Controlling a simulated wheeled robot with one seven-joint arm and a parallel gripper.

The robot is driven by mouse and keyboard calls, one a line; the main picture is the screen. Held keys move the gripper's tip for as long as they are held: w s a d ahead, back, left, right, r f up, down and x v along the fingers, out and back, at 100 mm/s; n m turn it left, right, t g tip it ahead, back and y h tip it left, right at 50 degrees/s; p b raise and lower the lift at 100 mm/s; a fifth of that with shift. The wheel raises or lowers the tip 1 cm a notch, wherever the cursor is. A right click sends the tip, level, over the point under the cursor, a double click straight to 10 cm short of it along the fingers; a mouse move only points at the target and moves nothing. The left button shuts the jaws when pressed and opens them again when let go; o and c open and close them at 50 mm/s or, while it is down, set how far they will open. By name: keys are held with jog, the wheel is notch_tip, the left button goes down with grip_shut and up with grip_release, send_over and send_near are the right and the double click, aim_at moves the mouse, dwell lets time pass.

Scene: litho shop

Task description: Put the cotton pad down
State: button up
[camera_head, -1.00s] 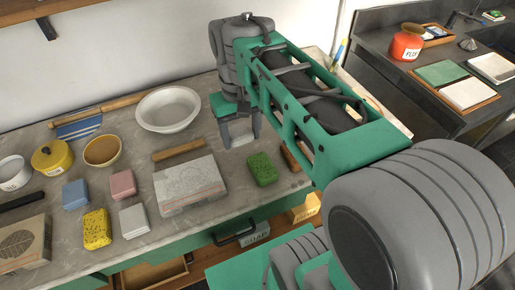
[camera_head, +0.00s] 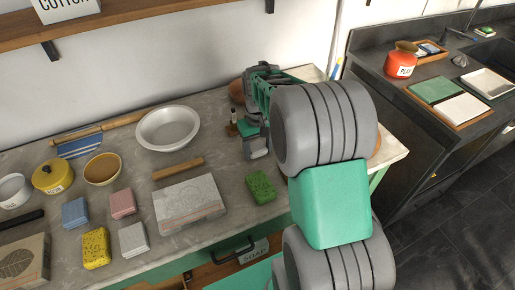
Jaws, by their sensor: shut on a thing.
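My gripper (camera_head: 256,138) is over the right part of the stone counter, behind the green sponge. It is shut on a small pale grey-white block, the cotton pad (camera_head: 258,152), which shows just below the gripper's green part. The fingers are small in the picture and partly hidden by my arm. I cannot tell whether the pad touches the counter (camera_head: 228,150).
A green sponge (camera_head: 260,186) lies in front of my gripper, and a litho stone (camera_head: 190,203) and wooden bar (camera_head: 177,168) lie to its left. A dark bottle (camera_head: 232,127) stands close behind. A white basin (camera_head: 167,129) stands further left. Bare counter lies between basin and gripper.

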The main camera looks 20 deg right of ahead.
aim_at(257, 151)
jog(key=shift+f, duration=0.1)
jog(key=shift+f, duration=0.15)
jog(key=o, duration=1.2)
notch_tip(257, 151, up, 13)
jog(key=s+a+f+t, duration=0.1)
jog(key=s+a, duration=0.2)
jog(key=s, duration=0.1)
jog(key=s+a+f+t, duration=0.1)
jog(key=s+a, duration=0.3)
jog(key=s, duration=0.1)
jog(key=s+a+f+t, duration=0.1)
jog(key=s+a+f, duration=0.1)
jog(key=s, duration=0.3)
jog(key=shift+a, duration=0.8)
